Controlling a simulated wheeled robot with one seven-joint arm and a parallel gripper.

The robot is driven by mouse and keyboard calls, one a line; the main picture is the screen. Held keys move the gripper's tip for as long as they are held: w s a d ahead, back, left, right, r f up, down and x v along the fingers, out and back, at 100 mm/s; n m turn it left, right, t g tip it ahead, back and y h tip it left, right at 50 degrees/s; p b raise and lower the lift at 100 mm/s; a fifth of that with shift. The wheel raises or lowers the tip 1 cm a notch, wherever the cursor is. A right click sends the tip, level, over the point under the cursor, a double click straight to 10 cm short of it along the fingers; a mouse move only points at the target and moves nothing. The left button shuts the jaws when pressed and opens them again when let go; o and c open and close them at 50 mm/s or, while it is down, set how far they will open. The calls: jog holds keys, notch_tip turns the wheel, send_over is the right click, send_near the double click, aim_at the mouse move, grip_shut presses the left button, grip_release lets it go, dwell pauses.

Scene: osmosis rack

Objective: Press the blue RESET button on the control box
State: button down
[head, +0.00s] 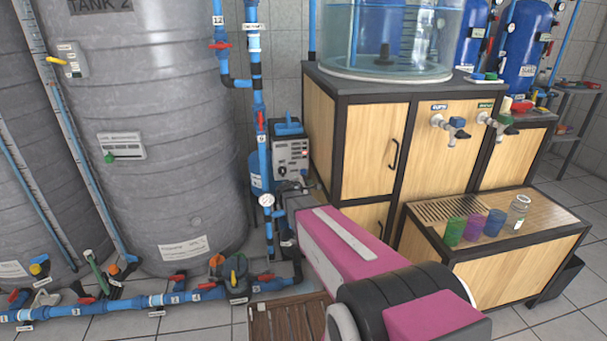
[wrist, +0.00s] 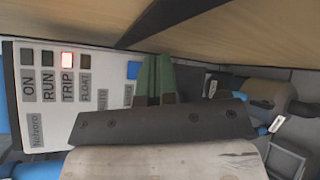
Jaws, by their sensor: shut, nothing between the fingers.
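The control box (head: 291,158) is a grey panel on the wall side between the tank and the wooden cabinet. In the wrist view its white face (wrist: 55,95) fills the left, with labels ON, RUN, TRIP and FLOAT; the TRIP lamp (wrist: 67,58) is lit red. The blue RESET button (wrist: 133,70) shows at the right end of the lamp row; its label is partly hidden. My gripper (wrist: 157,62) has green fingers, closed together and empty, with the tips just right of the button in the picture. I cannot tell whether they touch the panel.
The wooden cabinet (head: 370,150) stands close to the right of the box. A blue vertical pipe (head: 262,110) and the large grey tank (head: 150,130) are on the left. A low wooden bench (head: 500,250) with cups stands at right.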

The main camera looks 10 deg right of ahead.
jog(key=w, duration=0.6)
jog(key=shift+w, duration=0.2)
jog(key=shift+w, duration=0.1)
dwell(1.8)
jog(key=shift+w, duration=0.3)
jog(key=shift+w, duration=0.4)
dwell(0.6)
jog(key=shift+s, duration=0.8)
jog(key=shift+s, duration=0.1)
jog(key=s, duration=0.5)
dwell(0.5)
